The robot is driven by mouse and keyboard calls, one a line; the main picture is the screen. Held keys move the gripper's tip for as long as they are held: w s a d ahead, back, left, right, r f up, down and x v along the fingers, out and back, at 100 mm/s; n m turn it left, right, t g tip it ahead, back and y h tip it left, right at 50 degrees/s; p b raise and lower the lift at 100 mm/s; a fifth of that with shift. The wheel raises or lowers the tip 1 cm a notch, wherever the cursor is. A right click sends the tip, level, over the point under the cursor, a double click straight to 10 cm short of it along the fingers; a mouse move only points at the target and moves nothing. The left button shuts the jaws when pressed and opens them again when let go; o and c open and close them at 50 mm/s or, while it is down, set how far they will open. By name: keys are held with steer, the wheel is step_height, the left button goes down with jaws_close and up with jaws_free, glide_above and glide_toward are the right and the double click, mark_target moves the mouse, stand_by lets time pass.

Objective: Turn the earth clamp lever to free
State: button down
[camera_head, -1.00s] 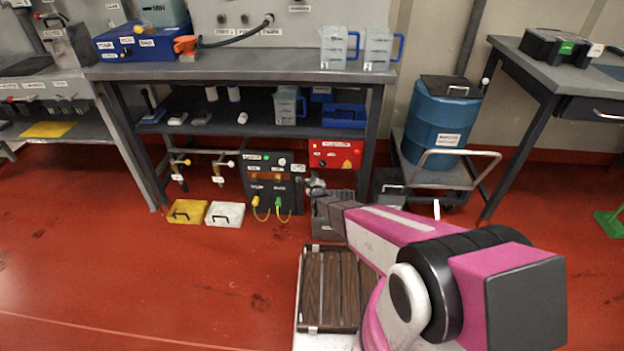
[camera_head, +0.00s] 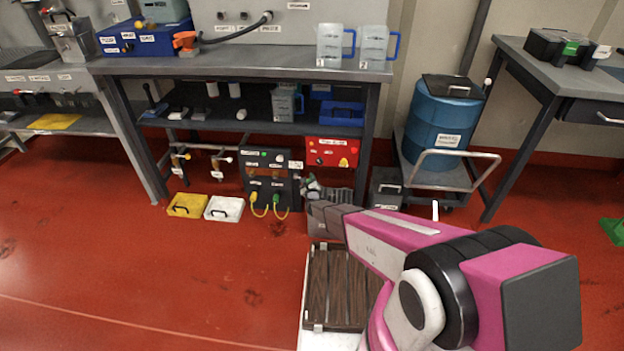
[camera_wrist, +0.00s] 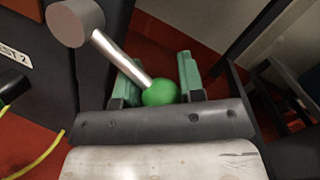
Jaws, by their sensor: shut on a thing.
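The earth clamp lever (camera_wrist: 122,56) is a metal rod from a grey round hub (camera_wrist: 75,22) to a green ball knob (camera_wrist: 160,93) in the wrist view. My gripper (camera_wrist: 157,82) has its green fingers on either side of the knob and is shut on it. In the head view my gripper (camera_head: 310,186) is at the right side of the black panel box (camera_head: 270,188) under the bench. The lever is too small there to read its position. I cannot read any mark for free in either view.
Yellow-green cables (camera_head: 268,209) hang at the box front. A yellow case (camera_head: 187,205) and a white case (camera_head: 225,209) lie left of it. A bench leg (camera_head: 368,145) stands to the right, then a trolley with a blue drum (camera_head: 440,125). Red floor is open at left.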

steer(key=shift+a+f+m, duration=0.2)
steer(key=shift+a+m, duration=0.05)
steer(key=shift+m, duration=0.75)
steer(key=c, duration=0.7)
jaws_free()
steer(key=shift+t, duration=0.3)
steer(key=shift+c, duration=0.2)
steer(key=shift+a+f, duration=0.1)
steer(key=shift+f, duration=0.15)
steer(key=shift+r, duration=0.1)
